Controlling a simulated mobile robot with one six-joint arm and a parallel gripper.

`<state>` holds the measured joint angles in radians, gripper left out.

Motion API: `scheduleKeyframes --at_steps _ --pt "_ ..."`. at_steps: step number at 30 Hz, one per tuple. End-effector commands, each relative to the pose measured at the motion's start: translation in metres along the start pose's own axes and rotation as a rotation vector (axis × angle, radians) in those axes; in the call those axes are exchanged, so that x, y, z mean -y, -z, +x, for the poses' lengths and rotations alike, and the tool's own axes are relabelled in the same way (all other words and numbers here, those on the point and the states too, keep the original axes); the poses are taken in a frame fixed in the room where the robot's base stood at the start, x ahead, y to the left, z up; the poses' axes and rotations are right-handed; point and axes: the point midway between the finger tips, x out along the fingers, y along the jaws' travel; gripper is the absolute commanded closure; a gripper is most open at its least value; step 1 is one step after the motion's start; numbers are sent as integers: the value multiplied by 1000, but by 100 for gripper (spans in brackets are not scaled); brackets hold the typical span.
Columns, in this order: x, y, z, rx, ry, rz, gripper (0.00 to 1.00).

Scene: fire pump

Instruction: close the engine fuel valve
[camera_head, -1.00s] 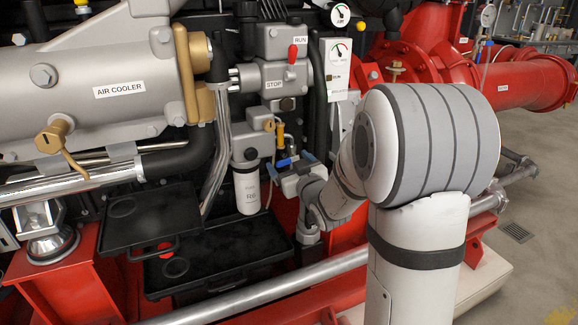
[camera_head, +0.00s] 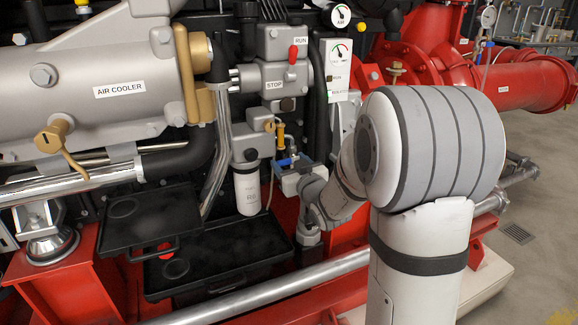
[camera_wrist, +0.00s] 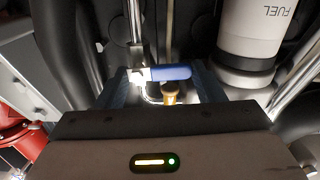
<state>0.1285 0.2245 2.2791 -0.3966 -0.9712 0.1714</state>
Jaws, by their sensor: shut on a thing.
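The fuel valve's lever has a blue grip (camera_wrist: 170,73) and lies crosswise in the wrist view, next to a bright metal pipe. A small brass-yellow fitting (camera_wrist: 170,93) shows just below it. My gripper (camera_wrist: 163,84) has its dark bluish fingers on both sides of the lever, shut on it. The valve body is mostly hidden there by my gripper.
The filter also stands close on the right in the wrist view (camera_wrist: 252,30). The grey RUN/STOP box (camera_head: 280,60) with a red knob is above. Black trays (camera_head: 150,215) lie to the left. A silver pipe (camera_head: 260,296) runs in front, and red pump piping is right.

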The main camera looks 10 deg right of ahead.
Motion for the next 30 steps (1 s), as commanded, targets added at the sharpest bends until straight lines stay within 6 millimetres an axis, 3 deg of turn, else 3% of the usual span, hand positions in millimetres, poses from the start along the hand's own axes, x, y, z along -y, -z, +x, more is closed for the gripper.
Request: scheduleKeyframes --at_steps 13,14,21,30 --pt "0 1 0 1 1 78 61" --pt "0 1 0 1 1 78 36" --pt "0 1 0 1 0 77 16" --pt "-1 2 -5 1 -1 76 16"
